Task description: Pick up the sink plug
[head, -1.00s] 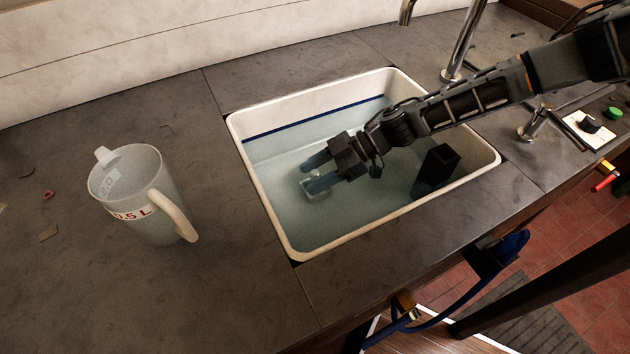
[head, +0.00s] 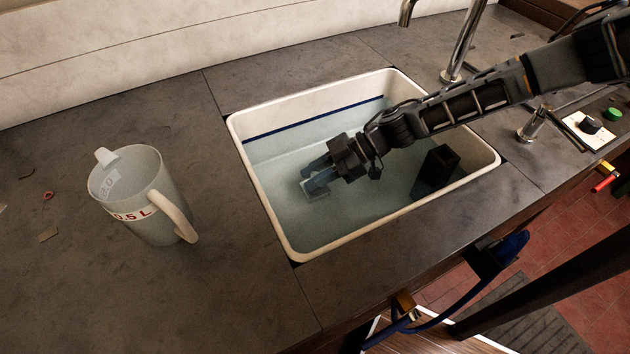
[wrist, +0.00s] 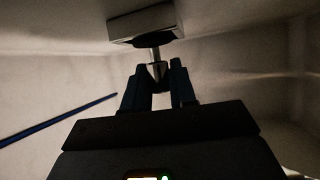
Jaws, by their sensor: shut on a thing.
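The sink plug (head: 315,192) shows in the head view as a small pale, squarish thing under the water, towards the left of the sink floor. In the wrist view the plug (wrist: 146,22) is a pale block with a dark round underside and a thin metal stem. My gripper (head: 318,177) reaches down into the water from the right. In the wrist view its two dark fingers (wrist: 158,82) are on either side of the stem, shut on it. The fingertips partly hide the plug in the head view. Whether the plug touches the floor is unclear.
The white sink (head: 284,219) holds water and has a blue line inside. A dark block-shaped box (head: 437,170) stands in its right part. A measuring jug (head: 140,200) stands on the grey counter at left. A tap (head: 462,45) rises behind the sink.

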